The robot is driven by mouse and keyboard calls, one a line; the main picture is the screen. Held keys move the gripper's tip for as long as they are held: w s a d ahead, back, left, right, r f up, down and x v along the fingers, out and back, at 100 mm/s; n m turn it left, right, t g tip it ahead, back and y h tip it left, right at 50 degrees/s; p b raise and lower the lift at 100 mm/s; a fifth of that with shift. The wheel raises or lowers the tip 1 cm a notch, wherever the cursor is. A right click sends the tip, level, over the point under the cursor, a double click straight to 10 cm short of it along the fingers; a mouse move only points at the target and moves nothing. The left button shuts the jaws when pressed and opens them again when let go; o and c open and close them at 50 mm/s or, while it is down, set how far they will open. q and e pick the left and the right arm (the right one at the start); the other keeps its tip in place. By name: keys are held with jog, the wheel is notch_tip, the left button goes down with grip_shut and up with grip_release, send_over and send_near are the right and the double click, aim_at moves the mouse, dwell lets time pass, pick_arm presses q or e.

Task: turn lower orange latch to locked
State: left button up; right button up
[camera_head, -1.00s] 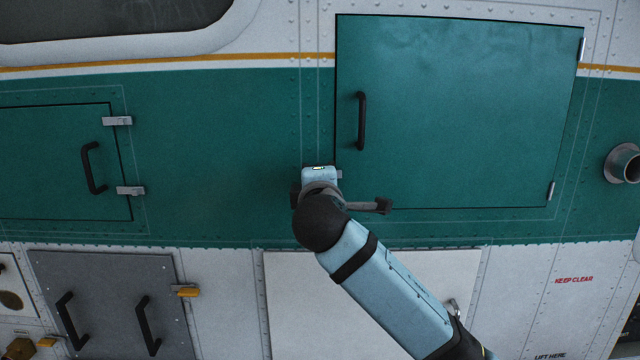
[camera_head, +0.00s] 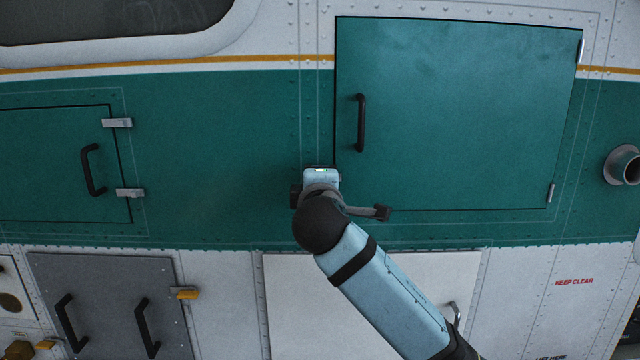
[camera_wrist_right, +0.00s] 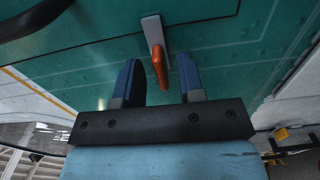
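In the right wrist view, the orange latch lever (camera_wrist_right: 160,68) hangs from a pale grey bracket (camera_wrist_right: 152,28) on the teal surface. My right gripper (camera_wrist_right: 157,72) is open, with one dark blue finger on each side of the lever. In the head view, my right gripper (camera_head: 320,176) is at the lower left corner of the large teal door (camera_head: 460,110). My arm hides the orange lever there. The door looks closed. My left gripper is not in view.
A black handle (camera_head: 361,122) stands out from the large door above my gripper. A smaller teal door (camera_head: 50,160) with grey latches is at the left. Below it, a grey panel (camera_head: 105,280) has black handles and a yellow-orange latch (camera_head: 187,293). The teal wall between the doors is clear.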

jog(key=shift+s, duration=0.1)
jog(key=s+b, duration=0.2)
jog(key=s, duration=1.1)
jog(key=shift+s, duration=0.35)
jog(key=d+f+m+g+y+p, duration=0.2)
jog(key=d+f+m, duration=0.1)
jog(key=f, duration=1.1)
jog(key=d+f+m+g+y+p, duration=0.1)
jog(key=d+f+m+g+p, duration=0.2)
jog(key=f, duration=1.1)
jog(key=s+d+f+m+g+p, duration=0.1)
jog(key=s+d+f+m, duration=0.3)
jog(key=s+f, duration=0.6)
jog(key=s+d+f+m+g+p, duration=0.1)
jog(key=s+d+f+m, duration=0.3)
jog(key=s+d+f, duration=0.5)
jog(key=s+f, duration=0.2)
jog(key=s, duration=0.2)
jog(key=shift+m+p, duration=0.4)
jog(key=shift+d+f, duration=0.1)
